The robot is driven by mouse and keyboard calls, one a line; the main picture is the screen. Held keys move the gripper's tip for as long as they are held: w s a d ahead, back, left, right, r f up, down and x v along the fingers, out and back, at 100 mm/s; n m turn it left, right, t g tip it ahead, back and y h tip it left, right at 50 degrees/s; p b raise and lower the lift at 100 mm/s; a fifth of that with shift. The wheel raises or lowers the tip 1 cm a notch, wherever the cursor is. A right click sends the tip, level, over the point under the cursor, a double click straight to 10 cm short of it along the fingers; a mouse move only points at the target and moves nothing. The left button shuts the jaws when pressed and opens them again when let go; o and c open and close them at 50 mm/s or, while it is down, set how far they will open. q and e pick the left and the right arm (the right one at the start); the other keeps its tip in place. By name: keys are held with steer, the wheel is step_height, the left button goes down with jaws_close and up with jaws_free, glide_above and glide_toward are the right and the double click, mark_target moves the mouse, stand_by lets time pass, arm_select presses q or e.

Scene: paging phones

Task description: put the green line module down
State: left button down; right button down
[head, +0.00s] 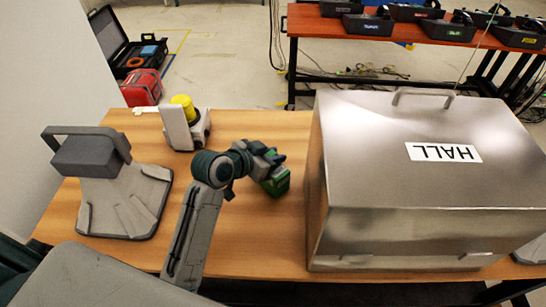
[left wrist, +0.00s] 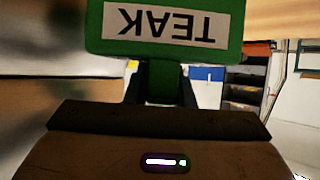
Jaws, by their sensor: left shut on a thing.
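The green line module (head: 277,183) is in my left gripper (head: 268,163), over the middle of the wooden table, left of the steel box. In the left wrist view the green module (left wrist: 165,48) fills the top, with a white label reading TEAK upside down. The gripper's dark fingers (left wrist: 161,85) are shut on a narrow green part below the label. I cannot tell whether the module touches the table. My right gripper is not in view.
A large steel box (head: 400,150) labelled HALL stands on the right of the wooden table (head: 255,245). A grey device (head: 120,200) with a handle is at the left, and a white-grey device (head: 185,130) with a yellow top is behind. Bare table lies around the module.

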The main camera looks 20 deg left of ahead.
arm_select(q)
steer(key=shift+f, duration=0.1)
steer(key=c, duration=1.3)
jaws_free()
steer(key=shift+o, duration=0.2)
